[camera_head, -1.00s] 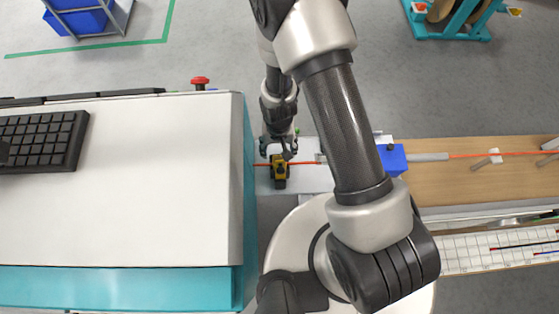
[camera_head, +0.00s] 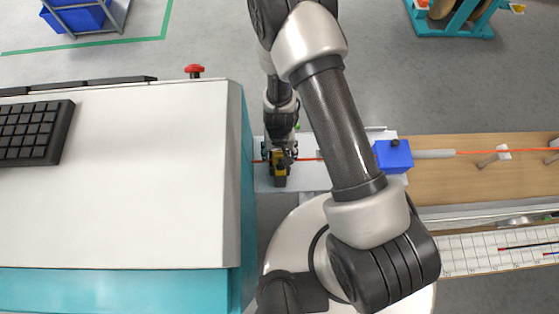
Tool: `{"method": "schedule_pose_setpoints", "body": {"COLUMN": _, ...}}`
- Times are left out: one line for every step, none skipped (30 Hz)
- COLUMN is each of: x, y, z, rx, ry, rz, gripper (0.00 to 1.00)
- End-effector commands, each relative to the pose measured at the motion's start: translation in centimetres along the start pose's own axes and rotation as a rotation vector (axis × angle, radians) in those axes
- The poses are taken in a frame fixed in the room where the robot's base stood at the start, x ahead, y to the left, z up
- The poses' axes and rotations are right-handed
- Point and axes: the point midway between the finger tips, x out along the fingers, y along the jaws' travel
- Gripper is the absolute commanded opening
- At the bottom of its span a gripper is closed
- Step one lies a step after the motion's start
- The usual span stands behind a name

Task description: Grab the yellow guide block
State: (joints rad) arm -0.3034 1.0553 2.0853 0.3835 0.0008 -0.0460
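The yellow guide block (camera_head: 279,168) is a small yellow and black piece on the pale plate (camera_head: 309,180), with an orange cable (camera_head: 307,160) running up to it. My gripper (camera_head: 279,157) is right over the block, its dark fingers at the block's upper part. The fingers and the block overlap in this view, and the arm comes down from above. I cannot tell whether the fingers are closed on the block or only around it.
A white and teal cabinet (camera_head: 160,180) with a black keyboard (camera_head: 35,132) and a red button (camera_head: 194,71) stands close on the left. A blue box (camera_head: 393,156) sits right of my arm. A wooden bench (camera_head: 450,180) carries the cable rightward.

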Motion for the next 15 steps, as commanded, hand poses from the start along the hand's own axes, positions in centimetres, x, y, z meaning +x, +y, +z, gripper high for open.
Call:
{"method": "schedule_pose_setpoints", "body": {"x": 0.11, "y": -0.01, "z": -0.01, "rx": 0.000, "ry": 0.000, "rz": 0.000, "gripper": 0.63}}
{"method": "schedule_pose_setpoints", "body": {"x": 0.09, "y": -0.01, "z": -0.01, "rx": 0.000, "ry": 0.000, "rz": 0.000, "gripper": 0.63}}
{"method": "schedule_pose_setpoints", "body": {"x": 0.05, "y": -0.01, "z": -0.01, "rx": 0.000, "ry": 0.000, "rz": 0.000, "gripper": 0.63}}
{"method": "schedule_pose_setpoints", "body": {"x": 0.02, "y": -0.01, "z": -0.01, "rx": 0.000, "ry": 0.000, "rz": 0.000, "gripper": 0.63}}
{"method": "schedule_pose_setpoints", "body": {"x": 0.00, "y": -0.01, "z": -0.01, "rx": 0.000, "ry": 0.000, "rz": 0.000, "gripper": 0.63}}
{"method": "schedule_pose_setpoints", "body": {"x": -0.01, "y": -0.01, "z": -0.01, "rx": 0.000, "ry": 0.000, "rz": 0.000, "gripper": 0.63}}
{"method": "schedule_pose_setpoints", "body": {"x": -0.02, "y": -0.01, "z": -0.01, "rx": 0.000, "ry": 0.000, "rz": 0.000, "gripper": 0.63}}
{"method": "schedule_pose_setpoints", "body": {"x": -0.02, "y": -0.01, "z": -0.01, "rx": 0.000, "ry": 0.000, "rz": 0.000, "gripper": 0.62}}
{"method": "schedule_pose_setpoints", "body": {"x": -0.02, "y": -0.01, "z": -0.01, "rx": 0.000, "ry": 0.000, "rz": 0.000, "gripper": 0.59}}
{"method": "schedule_pose_setpoints", "body": {"x": -0.02, "y": -0.01, "z": 0.00, "rx": 0.000, "ry": 0.000, "rz": 0.000, "gripper": 0.57}}
{"method": "schedule_pose_setpoints", "body": {"x": -0.02, "y": -0.01, "z": 0.00, "rx": 0.000, "ry": 0.000, "rz": 0.000, "gripper": 0.55}}
{"method": "schedule_pose_setpoints", "body": {"x": -0.01, "y": -0.01, "z": 0.00, "rx": 0.000, "ry": 0.000, "rz": 0.000, "gripper": 0.53}}
{"method": "schedule_pose_setpoints", "body": {"x": -0.01, "y": -0.01, "z": 0.00, "rx": 0.000, "ry": 0.000, "rz": 0.000, "gripper": 0.51}}
{"method": "schedule_pose_setpoints", "body": {"x": -0.01, "y": -0.01, "z": 0.00, "rx": 0.000, "ry": 0.000, "rz": 0.000, "gripper": 0.49}}
{"method": "schedule_pose_setpoints", "body": {"x": -0.01, "y": -0.01, "z": 0.00, "rx": 0.000, "ry": 0.000, "rz": 0.000, "gripper": 0.46}}
